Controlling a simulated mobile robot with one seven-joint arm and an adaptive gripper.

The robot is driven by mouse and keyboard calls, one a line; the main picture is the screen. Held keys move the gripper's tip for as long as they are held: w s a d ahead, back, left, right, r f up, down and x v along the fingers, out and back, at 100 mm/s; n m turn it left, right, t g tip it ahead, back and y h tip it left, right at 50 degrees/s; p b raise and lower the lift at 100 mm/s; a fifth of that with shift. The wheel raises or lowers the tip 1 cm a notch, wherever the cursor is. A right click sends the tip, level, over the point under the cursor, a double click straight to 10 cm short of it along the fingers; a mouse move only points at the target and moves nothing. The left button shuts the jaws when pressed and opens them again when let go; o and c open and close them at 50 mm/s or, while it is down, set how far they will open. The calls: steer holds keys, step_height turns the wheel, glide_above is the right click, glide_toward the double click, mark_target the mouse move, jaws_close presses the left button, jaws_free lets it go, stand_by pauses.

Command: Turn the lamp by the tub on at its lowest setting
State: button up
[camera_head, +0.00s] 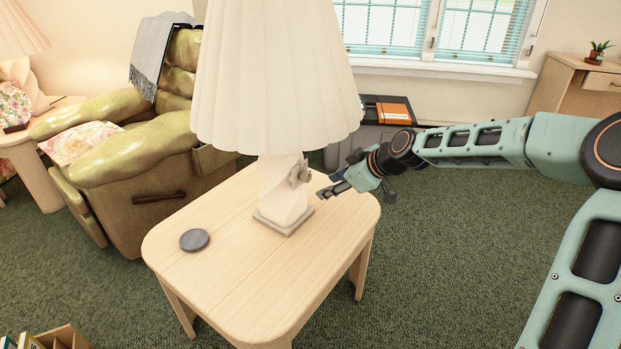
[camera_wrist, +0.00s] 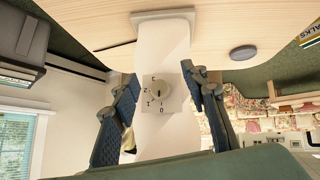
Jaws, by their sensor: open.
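A table lamp with a pleated cream shade (camera_head: 275,75) and twisted white stem (camera_head: 283,190) stands upright on a light wood side table (camera_head: 215,262). A dial with a knob (camera_head: 300,173) is on the stem's right side. In the wrist view the picture is upside down, and the dial plate (camera_wrist: 160,91) shows marks around a small knob; its exact setting is unclear. My gripper (camera_head: 334,182) is open at the lamp's right, facing the dial. In the wrist view its fingers (camera_wrist: 160,76) stand on either side of the dial, with nothing gripped. The shade shows no clear glow.
A dark grey tub (camera_head: 343,148) with an orange item (camera_head: 394,112) on top stands behind the table. A round grey disc (camera_head: 195,240) lies on the tabletop. A green armchair (camera_head: 150,170) and another, glowing lamp (camera_head: 20,40) are at left. Carpet at right is clear.

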mark_target(309, 176)
steer(key=w+a, duration=0.2)
steer(key=w+a+b, duration=0.1)
steer(key=w+a, duration=0.1)
steer(key=a, duration=0.1)
steer(key=shift+w+a, duration=0.2)
steer(key=shift+w+a+f+b, duration=0.25)
steer(key=shift+a+f+b, duration=0.05)
steer(key=shift+f+b, duration=0.15)
steer(key=shift+c, duration=0.6)
jaws_close()
